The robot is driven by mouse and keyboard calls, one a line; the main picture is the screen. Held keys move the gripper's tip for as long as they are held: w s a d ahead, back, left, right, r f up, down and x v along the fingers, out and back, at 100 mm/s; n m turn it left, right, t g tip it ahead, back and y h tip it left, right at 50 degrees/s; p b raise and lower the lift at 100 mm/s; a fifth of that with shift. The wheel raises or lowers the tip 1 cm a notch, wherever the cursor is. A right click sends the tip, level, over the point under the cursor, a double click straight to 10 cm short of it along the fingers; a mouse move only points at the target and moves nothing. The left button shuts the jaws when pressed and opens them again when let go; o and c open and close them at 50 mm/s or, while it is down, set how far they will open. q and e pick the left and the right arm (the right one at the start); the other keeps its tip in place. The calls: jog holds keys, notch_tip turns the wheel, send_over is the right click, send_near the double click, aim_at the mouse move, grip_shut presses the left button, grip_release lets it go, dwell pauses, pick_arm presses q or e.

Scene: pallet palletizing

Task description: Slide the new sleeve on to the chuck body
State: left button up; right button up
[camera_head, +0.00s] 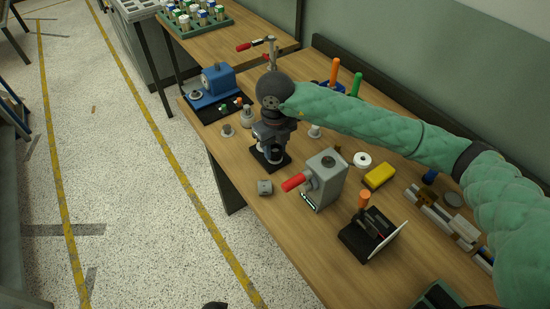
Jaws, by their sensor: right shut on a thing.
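My right gripper (270,150) points down over a small black base plate (283,165) on the bench. It is shut on a small grey metal part (275,154), largely hidden between the fingers. I cannot tell whether this part is the sleeve or the chuck body, or whether one sits around the other. Small grey metal parts stand nearby: a stepped one (247,116), a low round one (227,130) and one behind my forearm (314,132). My left gripper is not in view.
A grey box with a red handle (325,178) stands close in front. Nearby are a small grey block (265,187), a blue machine (217,82), a yellow block (379,175), a white ring (362,160) and an orange-handled tool (364,200). The bench's near-left edge is mostly clear.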

jog(key=shift+f+b, duration=0.35)
dwell(0.8)
jog(key=o, duration=1.1)
jog(key=shift+c, duration=0.2)
